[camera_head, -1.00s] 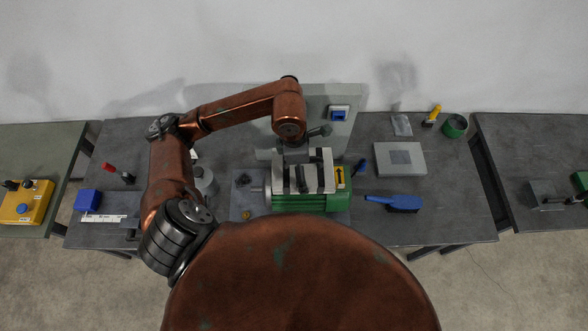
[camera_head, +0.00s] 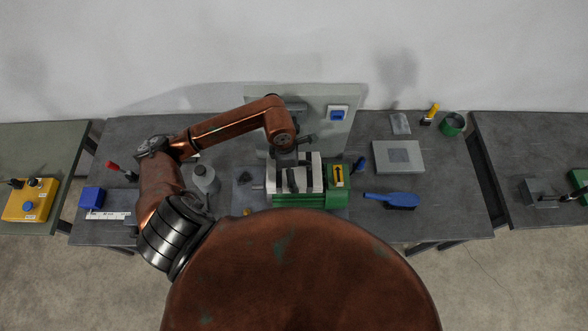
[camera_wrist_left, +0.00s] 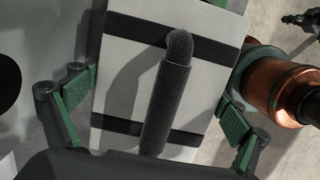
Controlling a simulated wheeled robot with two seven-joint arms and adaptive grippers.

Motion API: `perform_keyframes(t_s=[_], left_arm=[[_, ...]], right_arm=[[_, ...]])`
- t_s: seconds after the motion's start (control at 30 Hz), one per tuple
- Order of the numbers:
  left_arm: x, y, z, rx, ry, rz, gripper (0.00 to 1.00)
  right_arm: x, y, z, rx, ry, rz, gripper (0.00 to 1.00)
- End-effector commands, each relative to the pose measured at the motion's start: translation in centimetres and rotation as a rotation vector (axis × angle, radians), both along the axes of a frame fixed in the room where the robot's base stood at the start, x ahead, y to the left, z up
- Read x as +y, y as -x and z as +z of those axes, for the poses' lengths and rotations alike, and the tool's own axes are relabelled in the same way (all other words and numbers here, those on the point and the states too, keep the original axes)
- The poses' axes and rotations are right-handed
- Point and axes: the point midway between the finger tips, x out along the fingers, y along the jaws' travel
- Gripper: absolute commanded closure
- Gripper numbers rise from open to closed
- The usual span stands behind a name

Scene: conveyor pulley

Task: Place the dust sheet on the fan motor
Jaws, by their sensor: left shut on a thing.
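The dust sheet, a pale flat pack with two dark straps, shows in the head view (camera_head: 272,175) and in the left wrist view (camera_wrist_left: 135,75), with a dark textured bar along its middle. My left gripper (camera_head: 287,160) is above it; in the wrist view its green-padded fingers (camera_wrist_left: 150,108) are on either side of the pack, shut on it. The green fan motor (camera_head: 300,201) is directly below or behind the pack, which hides part of it. I cannot tell whether the pack touches the motor. My right gripper is not in view.
A grey panel with a blue switch (camera_head: 338,114) stands behind the motor. A grey plate (camera_head: 385,165), a blue brush (camera_head: 398,199) and a green ring (camera_head: 452,124) lie to the right. A grey bottle (camera_head: 204,181) and a blue block (camera_head: 91,197) are to the left.

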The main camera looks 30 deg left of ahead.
Motion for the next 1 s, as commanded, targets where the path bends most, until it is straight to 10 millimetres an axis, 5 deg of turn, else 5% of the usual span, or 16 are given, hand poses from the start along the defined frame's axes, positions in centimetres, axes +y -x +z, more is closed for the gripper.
perform_keyframes(t_s=[0.1,0.13,0.2,0.63,1.0], left_arm=[[0.0,0.0,-0.2,-0.001,0.000,-0.001,0.52],[0.0,0.0,-0.3,0.000,0.000,0.000,0.05],[0.0,0.0,-0.2,0.000,0.000,0.000,0.00],[0.0,-0.1,0.5,-0.002,0.000,-0.001,0.00],[1.0,0.5,7.4,-0.005,-0.002,-0.002,0.00]], right_arm=[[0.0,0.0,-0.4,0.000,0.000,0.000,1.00],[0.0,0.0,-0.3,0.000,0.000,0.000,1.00],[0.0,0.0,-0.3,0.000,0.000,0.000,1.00],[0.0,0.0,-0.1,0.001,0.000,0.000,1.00],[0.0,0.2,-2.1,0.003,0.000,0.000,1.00]])
